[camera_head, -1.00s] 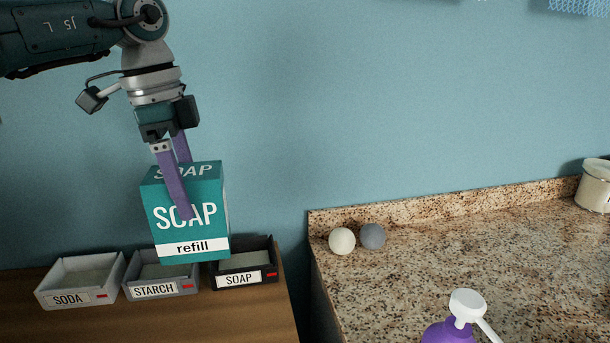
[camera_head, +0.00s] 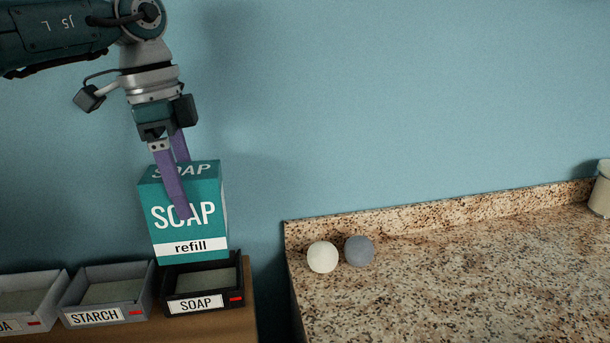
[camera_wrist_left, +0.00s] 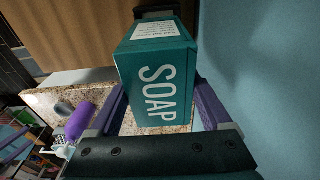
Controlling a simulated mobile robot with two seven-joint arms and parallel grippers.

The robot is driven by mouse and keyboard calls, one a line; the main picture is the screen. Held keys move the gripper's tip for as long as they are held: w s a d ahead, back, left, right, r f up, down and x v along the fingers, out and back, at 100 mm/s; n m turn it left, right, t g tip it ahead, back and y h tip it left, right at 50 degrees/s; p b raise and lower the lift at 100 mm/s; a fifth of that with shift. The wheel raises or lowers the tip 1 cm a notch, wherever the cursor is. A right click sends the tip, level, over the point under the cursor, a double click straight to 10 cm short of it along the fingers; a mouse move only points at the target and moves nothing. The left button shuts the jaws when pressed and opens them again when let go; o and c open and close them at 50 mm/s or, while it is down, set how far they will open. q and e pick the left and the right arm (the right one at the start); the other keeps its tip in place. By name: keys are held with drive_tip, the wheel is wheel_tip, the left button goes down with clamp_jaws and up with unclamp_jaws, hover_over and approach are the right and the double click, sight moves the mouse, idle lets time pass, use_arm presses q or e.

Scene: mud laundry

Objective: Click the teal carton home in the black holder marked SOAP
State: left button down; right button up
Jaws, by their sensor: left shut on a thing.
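The teal carton (camera_head: 205,232), marked SOAP refill, is upright in the head view. My left gripper (camera_head: 184,190) is shut on the carton, its purple fingers on opposite sides. The carton also fills the middle of the left wrist view (camera_wrist_left: 158,85), between the fingers. The black holder marked SOAP (camera_head: 203,303) is on the wooden surface, just below the carton in the picture. The carton appears to be above the holder and hides part of its back edge; the exact gap cannot be told. My right gripper is not in view.
A grey STARCH holder (camera_head: 95,318) and another grey holder (camera_head: 30,315) stand left of the black one on the wooden surface (camera_head: 238,325). A granite counter (camera_head: 450,290) to the right holds a white ball (camera_head: 322,257) and a grey ball (camera_head: 359,250).

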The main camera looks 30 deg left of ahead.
use_arm(q)
wheel_tip(320, 180, down, 5)
drive_tip(key=b, duration=0.5)
drive_tip(key=shift+f, duration=0.1)
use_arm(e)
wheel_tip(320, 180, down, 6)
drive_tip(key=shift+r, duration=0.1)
use_arm(q)
drive_tip(key=shift+w+f, duration=0.1)
drive_tip(key=shift+f, duration=0.65)
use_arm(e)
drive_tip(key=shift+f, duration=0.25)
use_arm(q)
drive_tip(key=shift+f+b, duration=0.55)
drive_tip(key=shift+f, duration=0.35)
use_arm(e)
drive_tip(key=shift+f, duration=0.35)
use_arm(q)
unclamp_jaws()
